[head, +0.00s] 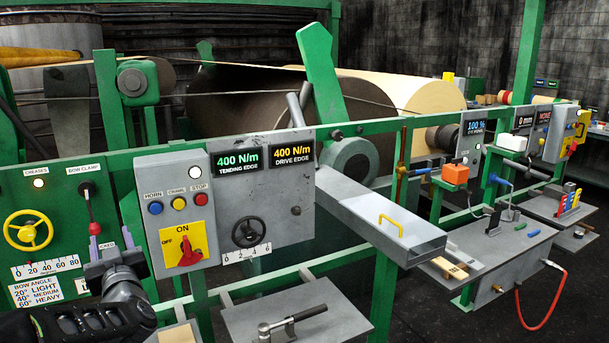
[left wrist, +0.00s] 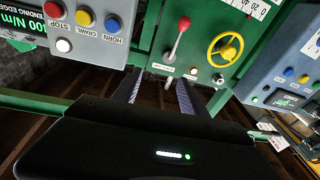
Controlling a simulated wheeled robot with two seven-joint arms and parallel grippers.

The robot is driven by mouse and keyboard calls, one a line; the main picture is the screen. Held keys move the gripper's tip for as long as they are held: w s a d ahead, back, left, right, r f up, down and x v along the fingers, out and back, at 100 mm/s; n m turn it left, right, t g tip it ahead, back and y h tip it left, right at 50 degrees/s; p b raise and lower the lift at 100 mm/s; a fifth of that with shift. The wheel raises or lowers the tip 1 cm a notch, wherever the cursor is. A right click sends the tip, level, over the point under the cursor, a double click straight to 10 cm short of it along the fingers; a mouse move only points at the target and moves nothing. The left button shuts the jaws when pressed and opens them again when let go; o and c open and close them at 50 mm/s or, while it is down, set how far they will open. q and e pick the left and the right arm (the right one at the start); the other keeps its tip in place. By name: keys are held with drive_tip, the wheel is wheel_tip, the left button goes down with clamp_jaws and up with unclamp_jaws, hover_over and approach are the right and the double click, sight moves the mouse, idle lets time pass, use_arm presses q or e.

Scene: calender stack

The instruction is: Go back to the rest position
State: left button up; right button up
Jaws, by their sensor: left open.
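My left gripper (head: 115,238) is at the lower left of the head view, in front of the green control panel (head: 60,222). Its two fingers are apart with nothing between them. In the left wrist view the open fingers (left wrist: 159,80) point at the panel below the bow clamp lever (left wrist: 177,42). My right gripper is not in view.
A yellow handwheel (head: 28,231) is left of the gripper. The grey box with horn, crawl and stop buttons and a red switch (head: 186,250) is close on its right. A grey shelf with a tool (head: 292,322) stands lower right. Green rails frame the machine.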

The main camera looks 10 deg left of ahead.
use_arm(q)
drive_tip(key=d+f+m+g+h+b, duration=0.1)
drive_tip(key=d+f+h, duration=0.3)
drive_tip(key=d+f, duration=0.5)
drive_tip(key=d+f+m+g+h+b, duration=0.15)
drive_tip(key=d+f+h, duration=0.35)
drive_tip(key=f, duration=0.9)
drive_tip(key=d+f+m+g+h+b, duration=0.1)
drive_tip(key=d+f+m+h, duration=0.15)
drive_tip(key=d+f, duration=0.7)
drive_tip(key=s+d+f+m+g+h+b, duration=0.1)
drive_tip(key=s+d+f+g+h+b, duration=0.1)
drive_tip(key=s+d+f, duration=0.5)
drive_tip(key=s+d+f+m+g+h+b, duration=0.1)
drive_tip(key=s+d+f+g+h+b, duration=0.1)
drive_tip(key=s+d+f+g, duration=0.2)
drive_tip(key=s+d+f+g+h+b, duration=0.2)
drive_tip(key=s+d+f+g, duration=0.2)
drive_tip(key=s+d+f, duration=0.6)
drive_tip(key=s+f, duration=0.8)
drive_tip(key=f, duration=0.2)
drive_tip(key=shift+m, duration=0.4)
drive_tip(key=shift+d, duration=0.1)
